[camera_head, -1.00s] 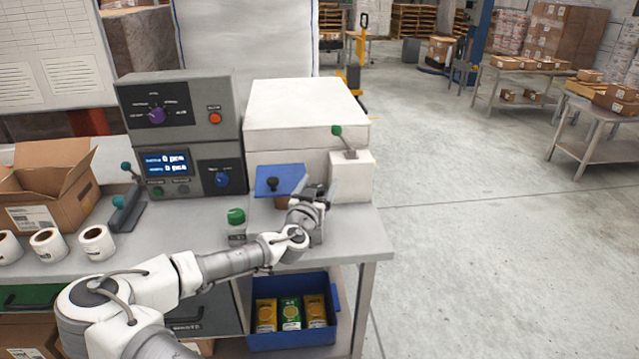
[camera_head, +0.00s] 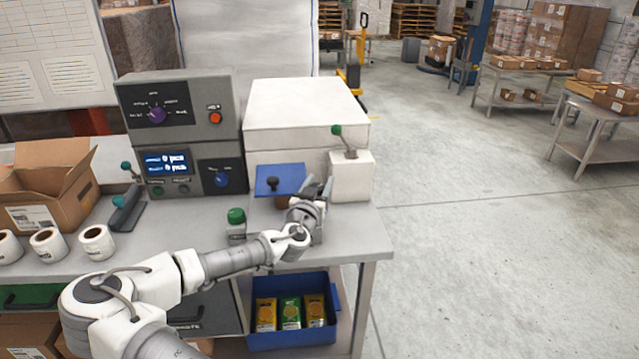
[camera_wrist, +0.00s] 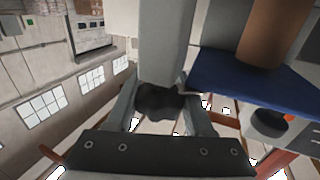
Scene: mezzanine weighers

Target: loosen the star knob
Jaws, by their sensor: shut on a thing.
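The dark, lobed star knob (camera_wrist: 160,100) is in the middle of the wrist view, at the end of a pale block (camera_wrist: 163,42). My gripper (camera_wrist: 161,106) has one finger on each side of it and is shut on it. In the head view my gripper (camera_head: 317,186) is beside the white block (camera_head: 351,176) with the green-tipped lever, at the right end of the bench. The star knob cannot be made out there, as my gripper covers that spot.
A blue plate (camera_head: 279,178) with a black knob is just left of my gripper; its blue surface also shows close by in the wrist view (camera_wrist: 245,80). A green-capped jar (camera_head: 236,222) stands near my forearm. The control boxes (camera_head: 180,135) stand behind. Open floor lies to the right.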

